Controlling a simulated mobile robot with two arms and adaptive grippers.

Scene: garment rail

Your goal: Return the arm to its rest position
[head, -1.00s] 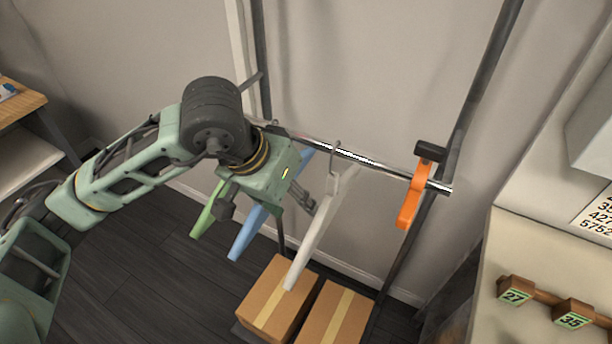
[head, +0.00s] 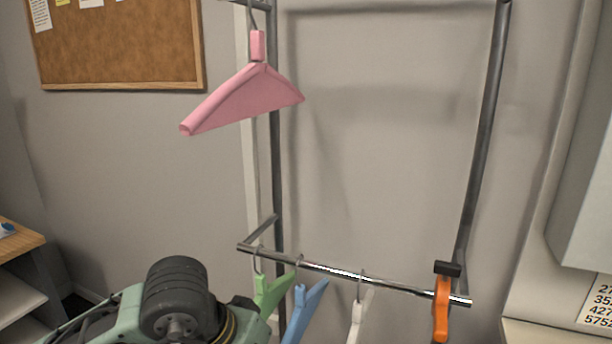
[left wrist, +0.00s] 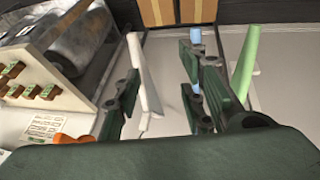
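My left arm comes in at the lower left of the head view, its wrist low beside the rail and its gripper below the picture. In the left wrist view my left gripper (left wrist: 160,88) has its fingers apart, with nothing clasped. The white hanger (left wrist: 146,80) shows between the fingers there; its depth relative to them is unclear. The blue hanger (left wrist: 196,36) is partly hidden by a finger, and the green hanger (left wrist: 245,62) is to the right. My right gripper is in neither view.
Green (head: 270,292), blue (head: 303,308), white (head: 361,318) and orange (head: 441,312) hangers hang on the lower rail (head: 345,274). A pink hanger (head: 245,98) hangs higher at left. Boxes (left wrist: 178,11) lie beyond the gripper. A corkboard (head: 120,45) is on the wall.

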